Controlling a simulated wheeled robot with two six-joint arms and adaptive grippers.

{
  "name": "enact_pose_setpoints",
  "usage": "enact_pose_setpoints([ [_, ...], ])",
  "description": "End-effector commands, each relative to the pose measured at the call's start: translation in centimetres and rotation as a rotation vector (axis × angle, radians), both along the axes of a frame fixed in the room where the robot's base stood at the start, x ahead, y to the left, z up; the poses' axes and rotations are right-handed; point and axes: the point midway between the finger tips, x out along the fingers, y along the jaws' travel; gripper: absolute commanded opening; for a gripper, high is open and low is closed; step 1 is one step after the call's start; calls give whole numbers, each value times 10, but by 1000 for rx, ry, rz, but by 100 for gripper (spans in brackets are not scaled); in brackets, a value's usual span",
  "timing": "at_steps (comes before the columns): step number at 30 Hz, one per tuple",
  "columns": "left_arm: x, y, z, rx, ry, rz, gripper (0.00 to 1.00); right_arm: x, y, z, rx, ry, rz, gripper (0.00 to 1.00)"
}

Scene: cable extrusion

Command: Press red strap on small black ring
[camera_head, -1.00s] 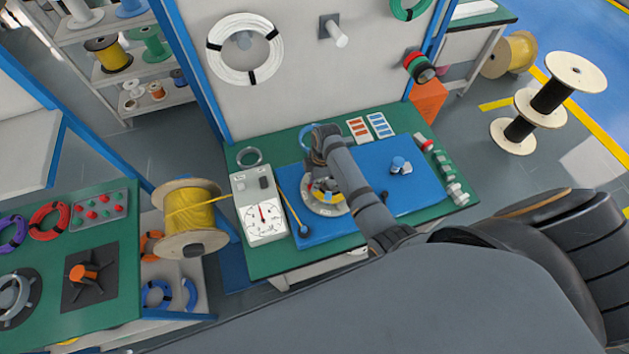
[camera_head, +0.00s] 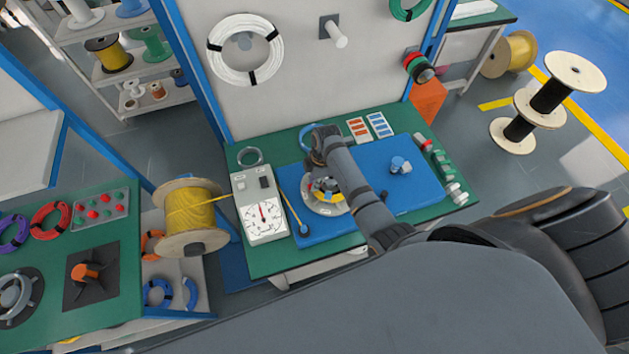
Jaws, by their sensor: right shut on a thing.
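My right arm reaches in from the lower right over a blue mat (camera_head: 350,218) on the green bench. My right gripper (camera_head: 325,185) points down at a round grey plate (camera_head: 329,208) with yellow, blue and red parts on it. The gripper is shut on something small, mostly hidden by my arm. I cannot make out the red strap or the small black ring for certain among these parts. My left gripper is not in view.
A white meter box (camera_head: 261,208) stands left of the mat. A yellow cable spool (camera_head: 187,214) is further left. A small blue-topped part (camera_head: 400,166) sits on the mat to the right. Red and blue strips (camera_head: 368,127) lie behind. The mat's right part is mostly clear.

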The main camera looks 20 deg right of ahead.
Motion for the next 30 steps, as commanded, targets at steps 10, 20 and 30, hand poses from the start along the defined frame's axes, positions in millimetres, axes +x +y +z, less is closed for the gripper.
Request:
enact_pose_setpoints([
  [10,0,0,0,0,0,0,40,-2,0,-2,0,5,0,42],
  [20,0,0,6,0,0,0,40,0,0,8,0,1,0,42],
  [30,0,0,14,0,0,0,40,0,0,46,0,0,0,42],
])
